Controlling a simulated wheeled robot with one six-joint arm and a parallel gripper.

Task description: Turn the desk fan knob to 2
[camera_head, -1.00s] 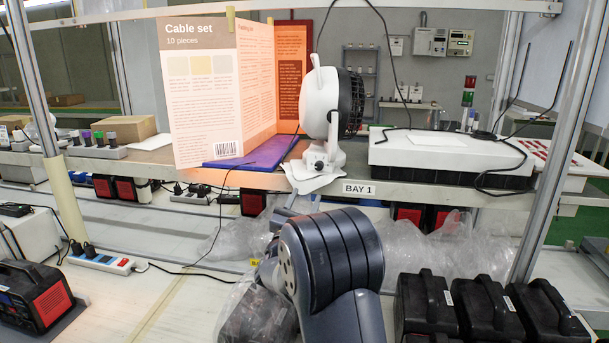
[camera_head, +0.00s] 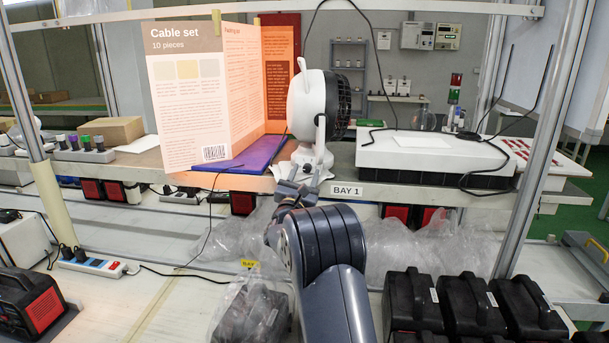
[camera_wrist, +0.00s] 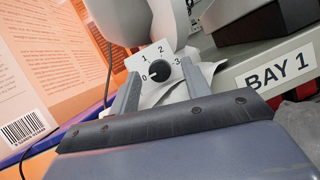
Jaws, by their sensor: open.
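The white desk fan (camera_head: 307,105) with a dark grille stands on the shelf above the BAY 1 label. Its black round knob (camera_wrist: 159,71) shows in the wrist view on a white dial plate (camera_wrist: 147,60) marked 0, 1, 2 and 3. The knob's pale mark appears to point towards 0. My gripper (camera_wrist: 160,70) is open, with one grey finger to the left of the knob and one to the right. I cannot tell whether either finger touches it. In the head view my gripper (camera_head: 302,189) is at the fan's base, and the knob is not clear there.
A white flat box (camera_head: 437,150) lies to the right. The BAY 1 label (camera_head: 347,191) is on the shelf edge. Several black cases (camera_head: 470,300) stand below right.

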